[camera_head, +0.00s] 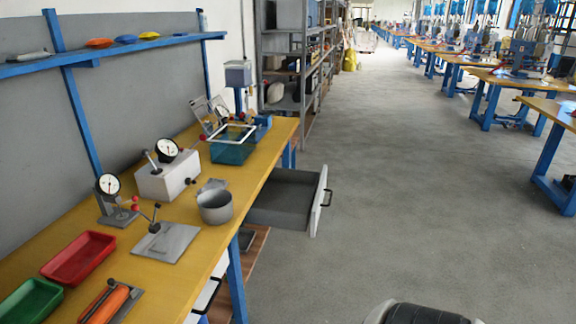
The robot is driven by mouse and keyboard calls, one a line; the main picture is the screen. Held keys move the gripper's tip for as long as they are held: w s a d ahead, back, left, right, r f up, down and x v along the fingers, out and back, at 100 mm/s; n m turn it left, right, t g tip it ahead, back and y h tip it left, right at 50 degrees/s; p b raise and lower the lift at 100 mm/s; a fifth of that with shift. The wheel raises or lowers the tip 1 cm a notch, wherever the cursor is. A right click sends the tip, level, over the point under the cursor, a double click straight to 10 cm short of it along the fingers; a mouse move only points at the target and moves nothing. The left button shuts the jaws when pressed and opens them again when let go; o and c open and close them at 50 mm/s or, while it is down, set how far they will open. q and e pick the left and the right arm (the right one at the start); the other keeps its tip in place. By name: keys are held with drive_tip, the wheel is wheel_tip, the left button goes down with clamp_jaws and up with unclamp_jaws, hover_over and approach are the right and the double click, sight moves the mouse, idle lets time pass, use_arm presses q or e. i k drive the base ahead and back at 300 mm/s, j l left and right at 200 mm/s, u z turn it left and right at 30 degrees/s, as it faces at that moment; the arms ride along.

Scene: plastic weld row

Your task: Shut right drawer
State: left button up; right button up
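The right drawer (283,205) is pulled out from under the far part of the yellow-topped workbench (186,239). Its grey inside shows and looks empty. Its white front panel (319,200) faces the aisle on the right and carries a dark handle (327,198). A second white drawer front with a black handle (207,295) shows under the near part of the bench, partly hidden by the tabletop.
A grey cup (215,207) stands near the bench edge by the open drawer. Dial gauges, a teal bin (232,150) and red (78,259) and green trays stand on the bench. A blue bench leg (237,287) stands below. The grey floor (400,200) to the right is clear.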

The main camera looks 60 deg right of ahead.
sight(288, 199)
drive_tip(key=z, duration=0.4)
drive_tip(key=l+z, duration=0.15)
drive_tip(key=z, duration=0.7)
drive_tip(key=l+z, duration=0.1)
drive_tip(key=z, duration=0.3)
drive_tip(key=i+l+z, duration=0.15)
drive_tip(key=i+l, duration=0.25)
